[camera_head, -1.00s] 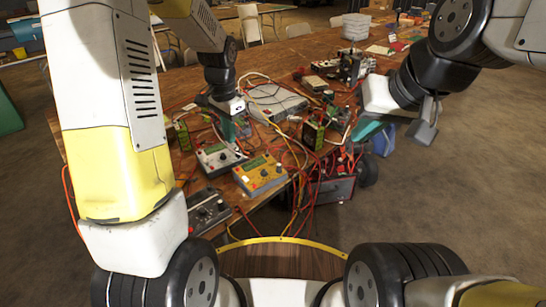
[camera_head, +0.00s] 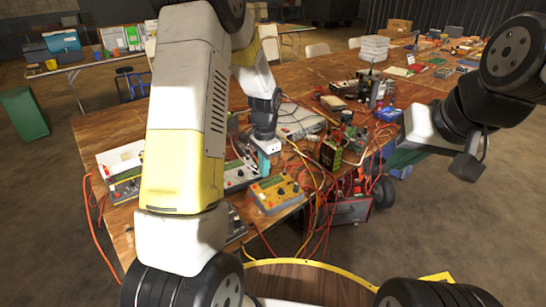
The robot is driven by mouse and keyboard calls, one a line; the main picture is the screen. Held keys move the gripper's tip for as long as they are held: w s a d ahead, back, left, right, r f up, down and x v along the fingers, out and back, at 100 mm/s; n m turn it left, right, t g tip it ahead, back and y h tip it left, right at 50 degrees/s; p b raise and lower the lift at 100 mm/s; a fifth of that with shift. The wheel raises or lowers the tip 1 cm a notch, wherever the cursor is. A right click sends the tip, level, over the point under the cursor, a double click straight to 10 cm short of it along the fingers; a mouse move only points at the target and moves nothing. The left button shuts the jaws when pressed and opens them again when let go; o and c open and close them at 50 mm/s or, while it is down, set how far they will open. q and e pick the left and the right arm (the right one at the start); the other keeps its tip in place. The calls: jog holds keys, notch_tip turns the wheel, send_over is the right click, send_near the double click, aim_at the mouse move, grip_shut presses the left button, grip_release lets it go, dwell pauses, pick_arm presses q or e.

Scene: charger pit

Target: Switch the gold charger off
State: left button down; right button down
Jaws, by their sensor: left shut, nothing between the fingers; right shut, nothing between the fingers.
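The gold charger (camera_head: 277,191) lies near the table's front edge in the head view, with knobs and buttons on its top and cables around it. My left gripper (camera_head: 264,162) points down just behind the gold charger, near its upper edge. Its fingers look shut and empty; I cannot tell whether they touch the charger. A pale charger (camera_head: 238,175) stands left of the gold one, partly behind my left arm. My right gripper (camera_head: 408,158) is shut and empty, off the table's right side. The gold charger's switch is too small to make out.
Red and yellow cables (camera_head: 318,205) hang over the front edge. A green battery (camera_head: 331,154) and a grey laptop-like device (camera_head: 300,121) lie behind the gold charger. A red-and-grey box (camera_head: 350,211) stands below the table edge. A dark charger is mostly hidden by my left arm.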

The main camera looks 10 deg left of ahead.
aim_at(264, 197)
pick_arm(q)
jog(key=f, duration=1)
jog(key=shift+w+a, duration=0.2)
jog(key=shift+w, duration=0.05)
